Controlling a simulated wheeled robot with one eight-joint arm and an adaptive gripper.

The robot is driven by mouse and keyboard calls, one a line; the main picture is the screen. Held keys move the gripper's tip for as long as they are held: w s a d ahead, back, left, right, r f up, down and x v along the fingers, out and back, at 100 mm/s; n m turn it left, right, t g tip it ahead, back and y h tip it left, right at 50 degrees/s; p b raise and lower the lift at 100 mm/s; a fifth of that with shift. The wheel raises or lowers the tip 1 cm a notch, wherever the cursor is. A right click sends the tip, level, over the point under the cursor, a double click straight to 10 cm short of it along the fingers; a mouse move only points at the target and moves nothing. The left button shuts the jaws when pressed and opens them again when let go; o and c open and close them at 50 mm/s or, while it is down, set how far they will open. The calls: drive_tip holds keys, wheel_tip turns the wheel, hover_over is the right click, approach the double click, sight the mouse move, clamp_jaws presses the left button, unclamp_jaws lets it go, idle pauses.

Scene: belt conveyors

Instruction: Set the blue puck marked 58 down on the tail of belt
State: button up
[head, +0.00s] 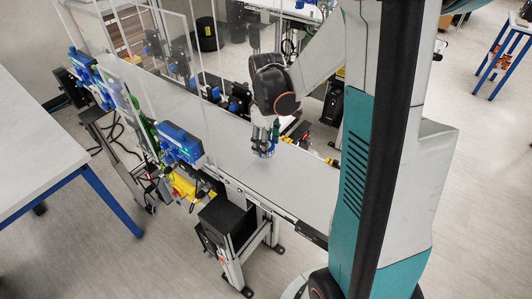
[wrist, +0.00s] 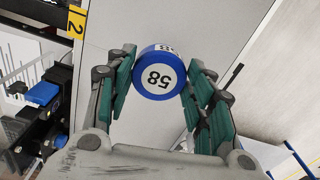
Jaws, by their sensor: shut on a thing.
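The blue puck (wrist: 159,73) has a white top marked 58, which reads upside down in the wrist view. My gripper (wrist: 160,82) is shut on it, with the green finger pads at its left and right sides. The belt surface (wrist: 218,25) also lies behind the puck in the wrist view. I cannot tell whether the puck touches the belt.
A yellow tag marked 2 (wrist: 77,21) is at the belt's edge. Clear upright panels (head: 150,45) and a blue sensor box (head: 180,144) line the belt's left side. A white table (head: 35,150) stands at far left. The belt's near stretch is bare.

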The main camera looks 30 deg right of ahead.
drive_tip(key=shift+s+f+b, duration=0.1)
drive_tip(key=shift+f+b, duration=0.3)
drive_tip(key=shift+f, duration=1.75)
drive_tip(key=shift+f, duration=0.1)
drive_tip(key=o, duration=1.1)
wheel_tip(320, 180, up, 12)
drive_tip(key=shift+r+p, duration=0.1)
drive_tip(key=shift+p, duration=1.05)
drive_tip(key=shift+a, duration=0.1)
